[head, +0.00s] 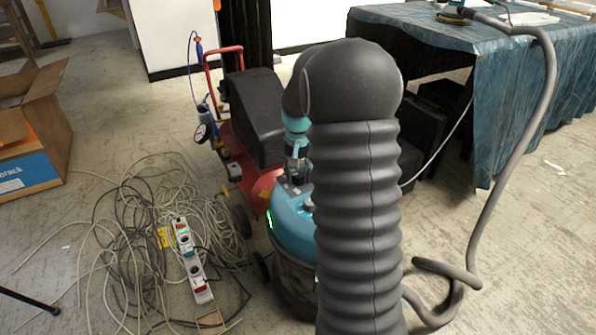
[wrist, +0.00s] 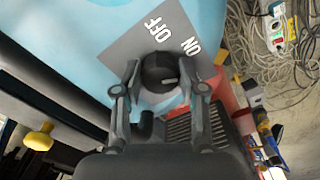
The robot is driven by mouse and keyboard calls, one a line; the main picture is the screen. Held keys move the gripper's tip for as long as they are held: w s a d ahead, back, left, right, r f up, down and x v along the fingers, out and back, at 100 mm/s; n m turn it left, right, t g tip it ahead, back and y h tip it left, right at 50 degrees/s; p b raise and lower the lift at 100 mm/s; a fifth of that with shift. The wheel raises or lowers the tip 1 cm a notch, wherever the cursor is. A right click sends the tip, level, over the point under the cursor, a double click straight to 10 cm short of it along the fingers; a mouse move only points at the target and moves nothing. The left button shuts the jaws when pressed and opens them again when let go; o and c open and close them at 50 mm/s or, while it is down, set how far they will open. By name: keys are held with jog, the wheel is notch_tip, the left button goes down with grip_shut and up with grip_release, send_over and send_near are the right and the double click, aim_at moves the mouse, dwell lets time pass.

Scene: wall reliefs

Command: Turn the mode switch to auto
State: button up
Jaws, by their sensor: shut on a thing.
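The mode switch (wrist: 158,70) is a round black knob on a grey plate (wrist: 124,58) with white "OFF" and "ON" lettering. A small pale mark shows on the knob; I see no "auto" label. The plate is on a turquoise machine (wrist: 75,40), which also shows in the head view (head: 290,222). My gripper (wrist: 160,74) has a finger on each side of the knob and is shut on it. In the head view my grey arm covers much of the machine and hides the switch.
A red compressor (head: 262,180) stands close behind the machine. Tangled cables and a power strip (head: 190,255) lie on the floor at left. A grey hose (head: 515,150) curves at right, in front of a table with a blue cloth (head: 515,75). A cardboard box (head: 35,130) is far left.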

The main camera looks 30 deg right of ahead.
aim_at(298, 175)
jog(key=m+p, duration=0.1)
jog(key=m, duration=0.2)
jog(key=shift+m, duration=2.1)
jog(key=o, duration=1.1)
jog(key=shift+o, duration=0.2)
jog(key=shift+w+r, duration=0.1)
notch_tip(298, 175, up, 12)
